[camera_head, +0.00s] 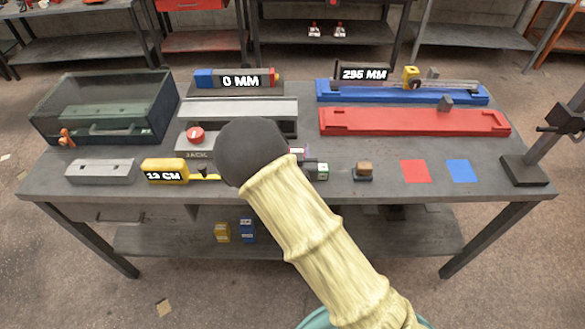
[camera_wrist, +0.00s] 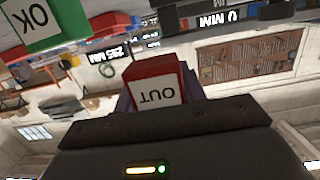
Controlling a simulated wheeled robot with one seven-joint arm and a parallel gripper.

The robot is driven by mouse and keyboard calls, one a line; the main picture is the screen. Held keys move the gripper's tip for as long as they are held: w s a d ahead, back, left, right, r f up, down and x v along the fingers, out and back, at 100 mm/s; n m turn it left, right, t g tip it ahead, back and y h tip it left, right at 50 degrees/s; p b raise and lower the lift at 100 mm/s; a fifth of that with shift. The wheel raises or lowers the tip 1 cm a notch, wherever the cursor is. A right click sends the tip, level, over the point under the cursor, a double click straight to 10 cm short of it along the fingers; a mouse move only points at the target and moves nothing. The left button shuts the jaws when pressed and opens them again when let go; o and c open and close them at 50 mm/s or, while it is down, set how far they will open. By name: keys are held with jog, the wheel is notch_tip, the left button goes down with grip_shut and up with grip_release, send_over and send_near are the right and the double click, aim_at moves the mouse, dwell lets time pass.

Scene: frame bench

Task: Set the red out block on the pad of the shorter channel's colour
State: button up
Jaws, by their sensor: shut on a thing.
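The red OUT block (camera_wrist: 157,84) is between the jaws of my gripper (camera_wrist: 158,98) in the wrist view, its white label upside down. My gripper is shut on it. In the head view my arm hides most of the gripper; a small red and white patch (camera_head: 297,151) beside the arm may be the block. The blue channel (camera_head: 335,97) lies behind the red channel (camera_head: 415,122) at the bench's right. The red one spans more of the picture but is nearer. The red pad (camera_head: 415,171) and blue pad (camera_head: 461,171) lie bare at the front right.
A green OK block (camera_wrist: 55,22) is near in the wrist view. A 295 MM display (camera_head: 364,73) and yellow slider (camera_head: 411,77) are at the blue channel. A brown-topped block (camera_head: 364,170) stands left of the pads. A dark stand (camera_head: 525,170) is at the right edge.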

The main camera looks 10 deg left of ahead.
jog(key=shift+s+a+f, duration=0.1)
jog(key=shift+f, duration=0.55)
jog(key=shift+s+a+f, duration=0.1)
jog(key=shift+f, duration=0.5)
jog(key=shift+w+a+f, duration=0.1)
jog(key=shift+w+f, duration=0.05)
jog(key=shift+f, duration=0.2)
jog(key=shift+f+p, duration=0.4)
jog(key=shift+f, duration=1.65)
jog(key=shift+f, duration=0.15)
jog(key=o, duration=1)
